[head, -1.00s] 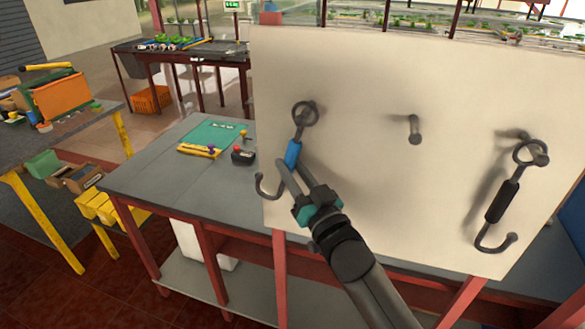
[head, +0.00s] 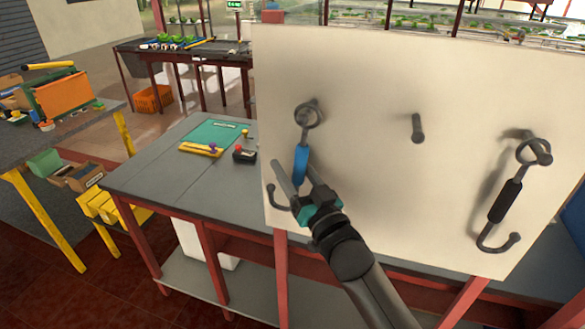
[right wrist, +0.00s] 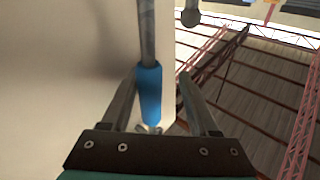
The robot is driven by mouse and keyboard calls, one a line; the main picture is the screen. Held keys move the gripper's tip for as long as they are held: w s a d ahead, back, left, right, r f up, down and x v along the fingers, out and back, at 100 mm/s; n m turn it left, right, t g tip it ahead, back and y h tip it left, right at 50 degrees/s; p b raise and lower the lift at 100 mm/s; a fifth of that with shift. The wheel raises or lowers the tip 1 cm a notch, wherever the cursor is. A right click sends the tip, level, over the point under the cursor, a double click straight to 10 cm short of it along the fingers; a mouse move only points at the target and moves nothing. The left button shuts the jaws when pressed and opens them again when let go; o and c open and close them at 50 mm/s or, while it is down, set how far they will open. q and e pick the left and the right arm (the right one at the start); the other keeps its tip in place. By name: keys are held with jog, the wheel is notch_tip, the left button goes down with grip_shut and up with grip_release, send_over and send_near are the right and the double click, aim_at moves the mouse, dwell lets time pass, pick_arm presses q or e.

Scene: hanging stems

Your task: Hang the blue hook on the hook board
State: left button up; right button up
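The blue hook (head: 301,163) has a dark ring at the top, a blue grip and a curved hook end below. Its ring is at the left peg (head: 313,103) of the pale hook board (head: 370,190) and appears to hang on it. The hook is nearly upright. My right gripper (head: 294,170) is open, its fingers apart on either side of the blue grip. The right wrist view shows the blue grip (right wrist: 150,90) between the spread fingers, with a gap on both sides. The lower shank is partly hidden by the gripper. My left gripper is not in view.
A black-gripped hook (head: 503,200) hangs from the right peg. The middle peg (head: 417,128) is bare. A grey table (head: 160,180) left of the board holds a green mat (head: 215,133) and small items. The board around the middle peg is clear.

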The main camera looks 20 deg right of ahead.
jog(key=shift+o, duration=0.2)
jog(key=shift+f, duration=0.1)
jog(key=shift+s+d+f, duration=0.1)
jog(key=shift+s, duration=0.2)
jog(key=b+v, duration=0.1)
jog(key=v, duration=1.3)
jog(key=shift+s+b, duration=0.3)
jog(key=shift+b, duration=0.1)
jog(key=s+d+f+g+h+b, duration=0.1)
jog(key=s+f+g+b, duration=0.15)
jog(key=f, duration=1.15)
jog(key=s+f+g+h+b, duration=0.15)
jog(key=f+g, duration=0.25)
jog(key=f, duration=1)
jog(key=s+d+f+g+h+b, duration=0.1)
jog(key=s+f+g+b, duration=0.15)
jog(key=f, duration=1.15)
jog(key=s+f+n+g+b, duration=0.1)
jog(key=s+f+g, duration=0.4)
jog(key=s+f, duration=0.6)
jog(key=s+f+n+g+b, duration=0.1)
jog(key=s+f+g, duration=0.4)
jog(key=s+f, duration=0.6)
jog(key=s+b, duration=0.1)
jog(key=s, duration=0.4)
jog(key=shift+s+f+h+b, duration=0.2)
jog(key=shift+s+h+b, duration=0.1)
jog(key=shift+h, duration=0.05)
jog(key=shift+a, duration=0.15)
